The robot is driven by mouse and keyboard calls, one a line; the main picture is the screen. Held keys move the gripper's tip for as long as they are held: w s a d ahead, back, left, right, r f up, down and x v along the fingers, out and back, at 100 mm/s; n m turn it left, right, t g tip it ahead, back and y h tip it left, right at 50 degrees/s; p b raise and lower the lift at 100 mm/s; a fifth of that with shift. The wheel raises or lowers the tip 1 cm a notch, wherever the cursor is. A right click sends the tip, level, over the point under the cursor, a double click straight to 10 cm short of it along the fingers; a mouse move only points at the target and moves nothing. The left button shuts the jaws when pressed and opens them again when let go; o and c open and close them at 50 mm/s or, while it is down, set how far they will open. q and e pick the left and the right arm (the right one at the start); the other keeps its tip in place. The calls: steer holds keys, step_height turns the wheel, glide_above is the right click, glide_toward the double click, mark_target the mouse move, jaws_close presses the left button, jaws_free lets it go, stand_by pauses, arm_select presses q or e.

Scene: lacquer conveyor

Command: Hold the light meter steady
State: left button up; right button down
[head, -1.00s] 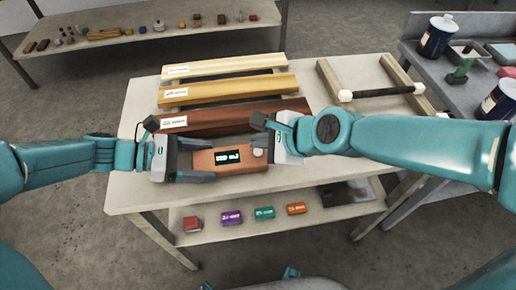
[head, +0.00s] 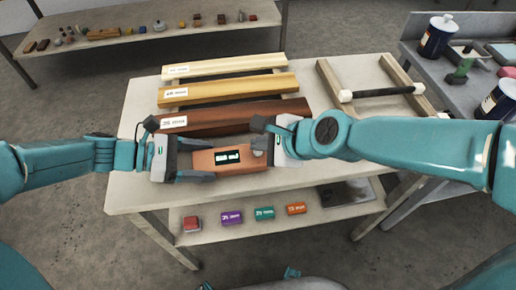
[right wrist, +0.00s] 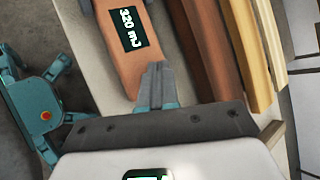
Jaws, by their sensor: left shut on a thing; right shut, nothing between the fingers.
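The light meter (head: 203,162) is a copper-brown box with a dark display, lying level at the front of the table. Its display (right wrist: 129,27) seems to read "320 mJ" in the right wrist view; in the head view it is too small to read. My left gripper (head: 209,161) is shut on the meter's left end. My right gripper (head: 263,126) is shut and empty at the meter's right end. In the right wrist view its closed fingertips (right wrist: 156,72) overlap the meter's end; I cannot tell whether they touch it.
Dark brown (head: 235,115), tan (head: 230,88) and pale (head: 225,65) labelled wood strips lie behind the meter. A wooden frame with a roller (head: 384,91) lies at the right. The lower shelf (head: 335,206) holds several small coloured blocks. A side bench with cans (head: 437,38) stands at the right.

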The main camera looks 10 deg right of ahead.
mark_target(261, 156)
steer(key=shift+f, duration=0.45)
stand_by(0.6)
steer(key=shift+r, duration=0.9)
step_height(261, 156, up, 5)
stand_by(0.6)
stand_by(0.4)
arm_select(q)
steer(key=o, duration=1.2)
steer(key=shift+a, duration=0.1)
